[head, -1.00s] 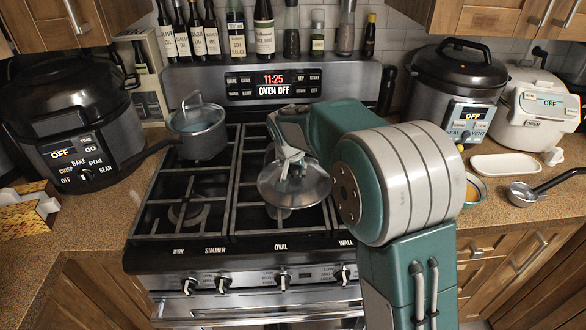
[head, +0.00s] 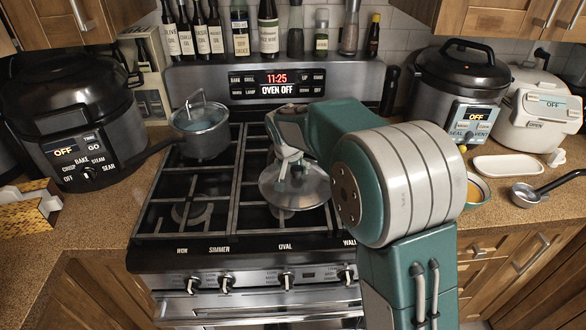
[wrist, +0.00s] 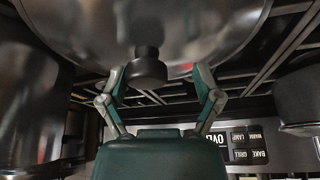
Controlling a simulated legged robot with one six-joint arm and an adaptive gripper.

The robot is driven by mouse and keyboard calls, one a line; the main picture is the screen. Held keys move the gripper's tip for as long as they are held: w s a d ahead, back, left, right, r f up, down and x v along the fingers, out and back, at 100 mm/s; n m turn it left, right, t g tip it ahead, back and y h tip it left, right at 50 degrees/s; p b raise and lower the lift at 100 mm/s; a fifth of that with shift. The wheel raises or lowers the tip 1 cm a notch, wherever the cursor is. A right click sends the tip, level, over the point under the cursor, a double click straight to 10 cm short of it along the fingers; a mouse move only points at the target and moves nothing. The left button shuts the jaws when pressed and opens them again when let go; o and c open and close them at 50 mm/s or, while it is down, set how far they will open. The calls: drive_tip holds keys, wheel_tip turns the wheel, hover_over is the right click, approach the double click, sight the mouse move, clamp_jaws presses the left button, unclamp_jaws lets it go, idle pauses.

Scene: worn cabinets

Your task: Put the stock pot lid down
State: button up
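The stock pot lid (head: 294,186) is a shiny round metal lid over the front middle of the stove grate in the head view. In the wrist view the lid (wrist: 150,25) fills the top, with its dark knob (wrist: 147,70) facing my gripper. My gripper (wrist: 158,75) has its two fingers spread apart, one on each side of the knob, with a visible gap to it. The gripper also shows above the lid in the head view (head: 290,160). I cannot tell whether the lid rests fully on the grate.
A saucepan with a glass lid (head: 201,125) stands on the back left burner. In the wrist view a large steel pot (wrist: 28,105) is close at the left. The front left burner (head: 192,212) is clear. Cookers (head: 75,120) and (head: 460,90) flank the stove.

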drive_tip(key=v, duration=1.2)
drive_tip(key=s+d+r+n, duration=0.15)
drive_tip(key=s+d, duration=0.25)
drive_tip(key=s, duration=0.4)
drive_tip(key=s+d+r, duration=0.2)
drive_tip(key=s+d, duration=0.3)
drive_tip(key=s, duration=0.3)
drive_tip(key=s+d+f, duration=0.1)
drive_tip(key=s+f, duration=0.1)
drive_tip(key=s, duration=0.5)
drive_tip(key=s+d+f+n+t+y, duration=0.1)
drive_tip(key=s+d+f, duration=0.1)
drive_tip(key=s, duration=0.5)
drive_tip(key=shift+s+d+f, duration=0.2)
drive_tip(key=shift+s+f, duration=0.15)
drive_tip(key=shift+d+n, duration=0.1)
drive_tip(key=shift+n, duration=0.15)
